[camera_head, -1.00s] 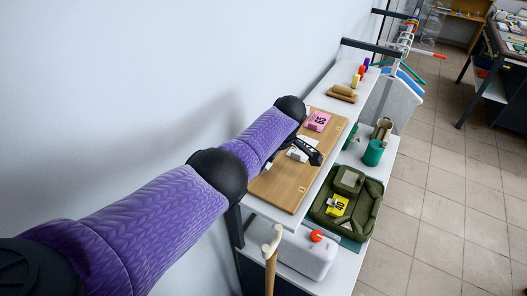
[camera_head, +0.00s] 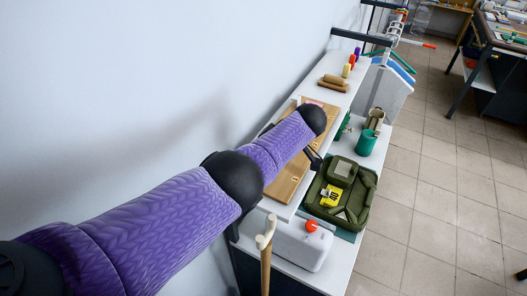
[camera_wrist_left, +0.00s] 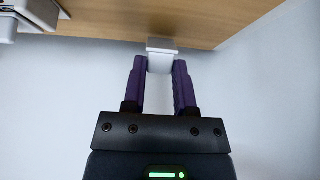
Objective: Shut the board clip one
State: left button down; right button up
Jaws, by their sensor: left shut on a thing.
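A small white block-like part (camera_wrist_left: 161,46) sits at the board's edge, between the two purple fingers of my left gripper (camera_wrist_left: 160,62). The fingers are closed on it. I cannot tell whether this part belongs to clip one. In the head view the left gripper is largely hidden behind my arm. My right gripper is not in view.
A green case with a yellow tag (camera_head: 331,197) lies on the lower shelf, with a green cup (camera_head: 366,143) behind it. A white box with an orange knob (camera_head: 297,240) stands nearer. Brown rolls (camera_head: 334,82) lie farther along. A plain wall runs along the left.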

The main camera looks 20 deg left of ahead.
pick_arm(q)
jog(key=shift+w+r, duration=0.1)
jog(key=shift+c, duration=2)
grip_release()
jog(key=v, duration=0.9)
jog(key=shift+d+r, duration=0.25)
jog(key=shift+r, duration=0.05)
